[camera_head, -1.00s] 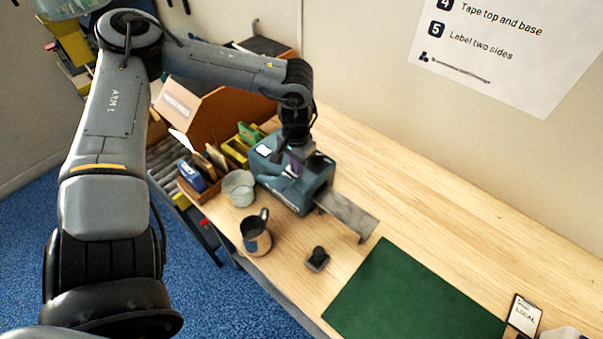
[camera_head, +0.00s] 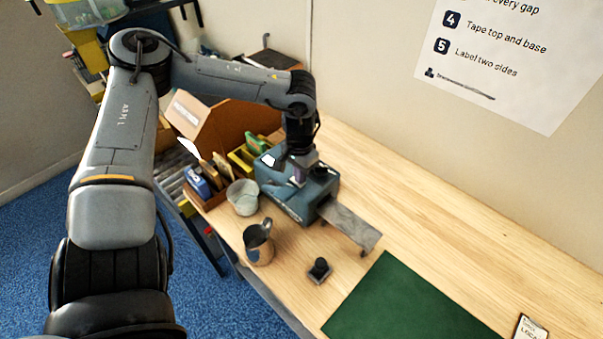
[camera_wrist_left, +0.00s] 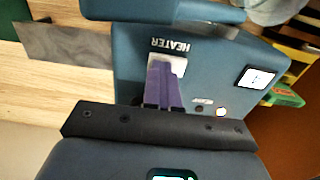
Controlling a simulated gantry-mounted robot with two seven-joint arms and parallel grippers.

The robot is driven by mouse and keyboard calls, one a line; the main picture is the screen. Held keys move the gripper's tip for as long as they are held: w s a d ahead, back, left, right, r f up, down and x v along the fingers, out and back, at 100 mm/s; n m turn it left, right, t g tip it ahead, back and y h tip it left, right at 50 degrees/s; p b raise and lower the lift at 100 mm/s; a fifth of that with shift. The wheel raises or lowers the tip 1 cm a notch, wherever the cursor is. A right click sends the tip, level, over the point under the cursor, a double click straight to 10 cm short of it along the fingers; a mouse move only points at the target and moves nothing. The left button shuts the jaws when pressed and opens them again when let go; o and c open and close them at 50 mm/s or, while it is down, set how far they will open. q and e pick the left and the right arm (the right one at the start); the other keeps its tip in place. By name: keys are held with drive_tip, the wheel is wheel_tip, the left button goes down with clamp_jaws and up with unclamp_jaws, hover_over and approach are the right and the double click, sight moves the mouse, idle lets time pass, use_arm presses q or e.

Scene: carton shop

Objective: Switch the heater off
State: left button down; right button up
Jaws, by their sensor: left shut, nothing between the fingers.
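The heater switch is on the blue-grey machine (camera_head: 318,190), which stands on the wooden bench. In the left wrist view, the machine's top (camera_wrist_left: 135,35) carries an upside-down HEATER label (camera_wrist_left: 170,45) beside a pale switch plate (camera_wrist_left: 181,66). My left gripper (camera_wrist_left: 163,66) is shut and empty, its purple fingers over the plate. They hide part of it, so I cannot tell the switch's position or whether they touch it. In the head view, my left gripper (camera_head: 298,178) is above the machine. My right gripper is not in view.
A metal plate (camera_head: 350,226) sticks out from the machine. A grey cup (camera_head: 243,197), a mug (camera_head: 259,248) and a black-knobbed stamp (camera_head: 319,271) stand nearby. A carton (camera_head: 222,125) is behind. Bare bench and a green mat (camera_head: 405,305) lie right.

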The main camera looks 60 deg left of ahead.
use_arm(q)
drive_tip(key=shift+s+a+f, duration=0.3)
drive_tip(key=shift+f, duration=0.05)
drive_tip(key=shift+r+p, duration=0.25)
drive_tip(key=shift+p, duration=0.05)
drive_tip(key=r+p, duration=0.2)
drive_tip(key=r, duration=0.1)
drive_tip(key=r+p, duration=0.1)
drive_tip(key=shift+w+d+r, duration=0.25)
drive_tip(key=shift+w+r, duration=0.1)
drive_tip(key=shift+r, duration=0.05)
wheel_tip(320, 180, up, 9)
drive_tip(key=b, duration=0.2)
drive_tip(key=shift+r, duration=0.2)
drive_tip(key=shift+d, duration=0.1)
